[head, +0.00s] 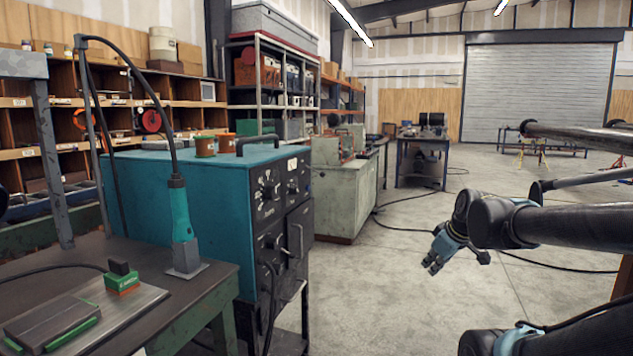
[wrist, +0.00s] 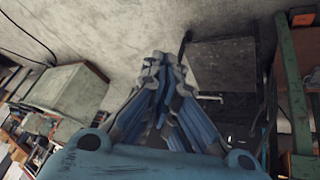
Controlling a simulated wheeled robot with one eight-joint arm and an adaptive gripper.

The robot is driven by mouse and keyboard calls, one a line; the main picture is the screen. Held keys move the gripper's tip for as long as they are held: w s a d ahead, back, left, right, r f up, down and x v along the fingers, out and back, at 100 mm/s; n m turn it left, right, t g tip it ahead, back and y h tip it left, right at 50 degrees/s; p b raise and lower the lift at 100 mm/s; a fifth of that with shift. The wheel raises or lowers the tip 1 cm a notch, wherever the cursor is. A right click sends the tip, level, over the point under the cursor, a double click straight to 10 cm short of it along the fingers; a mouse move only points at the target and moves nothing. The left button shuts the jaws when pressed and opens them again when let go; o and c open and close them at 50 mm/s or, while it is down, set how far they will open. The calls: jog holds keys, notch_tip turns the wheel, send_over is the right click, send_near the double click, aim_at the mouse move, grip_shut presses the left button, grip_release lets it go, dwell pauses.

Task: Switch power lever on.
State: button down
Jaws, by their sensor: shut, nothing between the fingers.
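A teal machine (head: 215,190) with a black front panel (head: 270,210) stands at centre left in the head view. The panel carries dials and knobs. A pale curved handle (head: 299,240) sits on its lower part and looks like the power lever; its on or off position cannot be told. My gripper (head: 431,266) hangs over open floor to the right of the panel, well apart from it. In the wrist view my gripper's fingers (wrist: 160,62) are together and empty.
A green workbench (head: 215,292) with a welding-style torch (head: 180,215) stands at the near left. A grey-green cabinet (head: 345,190) stands behind the machine. Black cables (head: 385,218) cross the floor. The concrete floor (head: 390,300) between panel and gripper is mostly clear.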

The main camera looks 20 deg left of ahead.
jog(key=w+a+r+n+t+y, duration=0.1)
jog(key=w+a+r+n+y, duration=0.2)
jog(key=w+a+r+n, duration=0.3)
jog(key=w+a+r+n+t+y, duration=0.2)
jog(key=w+a+r+n, duration=0.4)
jog(key=a, duration=1)
jog(key=w+a+r+n+t+y, duration=0.2)
jog(key=w+a+r+n, duration=0.4)
jog(key=a, duration=0.5)
jog(key=shift+a+r+n+y, duration=0.15)
jog(key=shift+r+n+y, duration=0.15)
jog(key=shift+n+y, duration=0.35)
jog(key=shift+w, duration=0.1)
jog(key=x, duration=1)
jog(key=shift+r, duration=0.1)
